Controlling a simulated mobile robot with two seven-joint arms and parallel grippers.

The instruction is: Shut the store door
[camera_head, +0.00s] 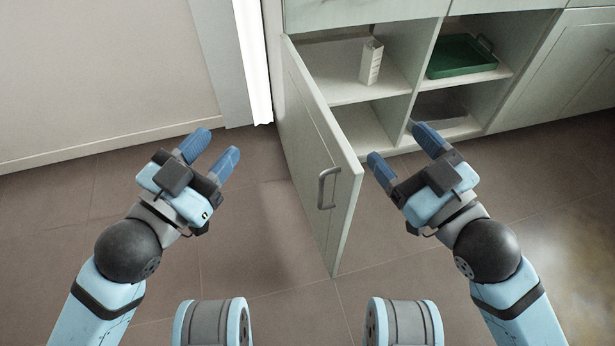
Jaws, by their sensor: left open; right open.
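The store door (318,150) is a pale grey-green cabinet door, hinged on its left side and standing wide open toward me. A metal handle (327,188) is on its outer face, near the free edge. My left gripper (216,154) is open and empty, left of the door and apart from it. My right gripper (398,151) is open and empty, right of the door on its inner side, in front of the open cabinet (425,75). Neither gripper touches the door.
Inside the cabinet, a white carton (371,62) stands on the upper left shelf and a green tray (461,56) lies on the upper right shelf. A wall (100,65) is at the left. The tiled floor (265,235) around the door is clear.

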